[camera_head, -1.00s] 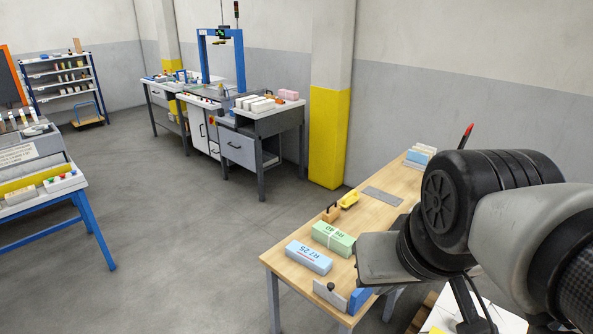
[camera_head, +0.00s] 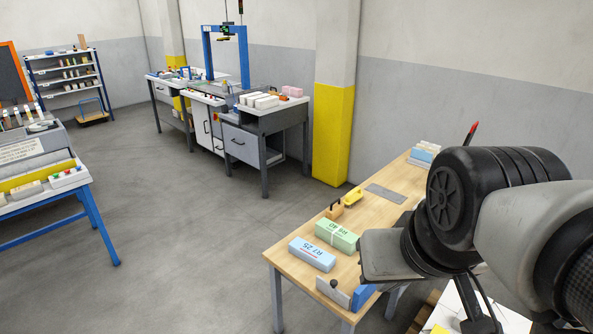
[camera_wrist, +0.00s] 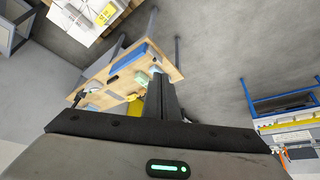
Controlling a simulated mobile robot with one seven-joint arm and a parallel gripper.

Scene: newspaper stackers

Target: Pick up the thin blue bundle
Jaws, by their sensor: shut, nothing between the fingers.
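The thin blue bundle, marked RT 25 (camera_head: 312,254), lies flat near the front left edge of the wooden table (camera_head: 284,262). A thicker green bundle with a pale band (camera_head: 337,235) lies just behind it. My gripper (camera_wrist: 161,88) shows in the wrist view as dark fingers, shut and empty, pointing toward the table from some way off. The fingers cover part of the tabletop there, and I cannot make out the thin blue bundle for certain in that view. In the head view my arm is at the right and the gripper is hidden.
A grey and blue holder with a dark knob (camera_head: 345,293) stands at the table's front edge. A wooden block (camera_head: 334,211), a yellow tray (camera_head: 354,193) and a grey plate (camera_head: 385,193) lie farther back. Open floor (camera_head: 190,240) extends left of the table.

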